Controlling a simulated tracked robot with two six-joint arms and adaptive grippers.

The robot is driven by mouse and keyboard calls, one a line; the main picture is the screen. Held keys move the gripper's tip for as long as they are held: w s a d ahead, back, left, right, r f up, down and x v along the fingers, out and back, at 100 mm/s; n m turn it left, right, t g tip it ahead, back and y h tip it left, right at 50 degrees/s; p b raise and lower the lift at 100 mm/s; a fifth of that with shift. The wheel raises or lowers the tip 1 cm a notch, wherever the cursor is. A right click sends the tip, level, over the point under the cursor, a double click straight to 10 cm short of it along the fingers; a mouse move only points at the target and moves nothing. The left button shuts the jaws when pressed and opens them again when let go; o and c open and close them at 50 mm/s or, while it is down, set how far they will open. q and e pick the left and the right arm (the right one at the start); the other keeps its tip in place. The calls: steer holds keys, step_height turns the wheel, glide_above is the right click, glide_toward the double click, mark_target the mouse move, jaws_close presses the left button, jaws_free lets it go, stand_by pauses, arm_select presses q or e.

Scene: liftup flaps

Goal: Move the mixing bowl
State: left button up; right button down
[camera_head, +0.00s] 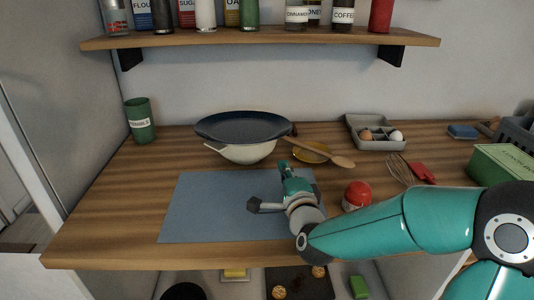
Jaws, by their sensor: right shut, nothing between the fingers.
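The mixing bowl (240,153) is cream-white and stands at the back of the wooden counter, behind the blue-grey mat. A wide dark pan (243,127) rests on top of it, so the bowl's rim and inside are hidden. My right gripper (283,181) is over the right part of the mat, in front of the bowl and apart from it. It is shut and empty. My left gripper is not in view.
A red-topped item (356,195) stands near my right arm. A grey egg tray (379,143) is behind. The mat's left part (205,205) is clear. A shelf (260,39) hangs above.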

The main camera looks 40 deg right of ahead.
mark_target(266, 151)
steer(key=x, duration=0.3)
steer(key=shift+w+d, duration=0.1)
steer(key=shift+w, duration=0.25)
steer(key=shift+w+a+p, duration=0.25)
steer(key=shift+w+a, duration=0.05)
steer(key=shift+w, duration=0.25)
steer(key=shift+w+a+p, duration=0.2)
steer(key=shift+w+a, duration=0.1)
steer(key=shift+w, duration=0.25)
steer(key=shift+w+a, duration=0.2)
steer(key=shift+w, duration=0.3)
